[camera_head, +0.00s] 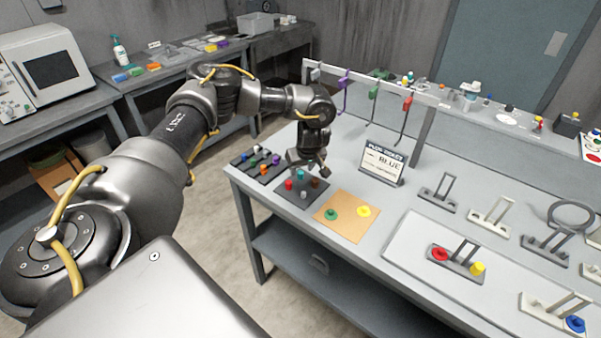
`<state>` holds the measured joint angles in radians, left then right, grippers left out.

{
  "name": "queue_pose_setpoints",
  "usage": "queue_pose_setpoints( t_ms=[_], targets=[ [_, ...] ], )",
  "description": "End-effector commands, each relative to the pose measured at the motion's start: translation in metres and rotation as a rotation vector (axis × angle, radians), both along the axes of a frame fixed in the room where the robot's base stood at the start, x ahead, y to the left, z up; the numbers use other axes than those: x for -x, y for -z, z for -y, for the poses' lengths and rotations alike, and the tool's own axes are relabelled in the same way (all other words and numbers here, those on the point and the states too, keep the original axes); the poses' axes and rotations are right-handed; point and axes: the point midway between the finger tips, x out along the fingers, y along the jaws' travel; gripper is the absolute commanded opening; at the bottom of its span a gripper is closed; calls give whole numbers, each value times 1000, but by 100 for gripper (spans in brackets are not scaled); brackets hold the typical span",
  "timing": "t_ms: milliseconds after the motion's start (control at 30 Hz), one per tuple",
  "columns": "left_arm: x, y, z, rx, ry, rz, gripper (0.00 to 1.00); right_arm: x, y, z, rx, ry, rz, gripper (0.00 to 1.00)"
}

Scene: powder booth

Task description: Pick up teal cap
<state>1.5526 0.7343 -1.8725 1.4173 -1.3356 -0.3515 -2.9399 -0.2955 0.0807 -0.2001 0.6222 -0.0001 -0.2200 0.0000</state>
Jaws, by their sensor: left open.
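The teal cap (300,175) stands on a dark square mat (290,196) near the left end of the grey bench. My left gripper (309,171) is just above the mat, pointing down, open, close beside the teal cap. I cannot tell whether a finger touches the cap. On the same mat are a red cap (289,185), a brown cap (315,183) and a grey cap (304,195). My right gripper is not in view.
A tan mat (346,216) with a green piece (331,214) and a yellow piece (364,211) lies to the right. A dark rack (262,166) with several caps is to the left. Hooks hang from a rail above.

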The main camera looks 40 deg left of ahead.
Motion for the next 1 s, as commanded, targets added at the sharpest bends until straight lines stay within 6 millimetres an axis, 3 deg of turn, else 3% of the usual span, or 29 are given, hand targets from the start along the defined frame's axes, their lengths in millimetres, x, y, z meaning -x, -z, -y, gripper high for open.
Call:
queue_pose_setpoints(
  t_ms=[33, 200, 467, 800, 1000],
  targets=[
    [-1, 2, -4, -3, -4, -3, 44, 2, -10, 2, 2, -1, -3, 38],
    [-5, 22, -10, -1, -1, -2, 44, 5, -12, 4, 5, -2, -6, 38],
    [-6, 26, -10, 0, 0, 1, 44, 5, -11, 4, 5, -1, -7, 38],
    [-6, 25, -10, 0, 0, 1, 1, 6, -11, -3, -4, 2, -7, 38],
    [-6, 25, -10, 0, 0, 1, 0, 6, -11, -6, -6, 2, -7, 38]
  ],
)
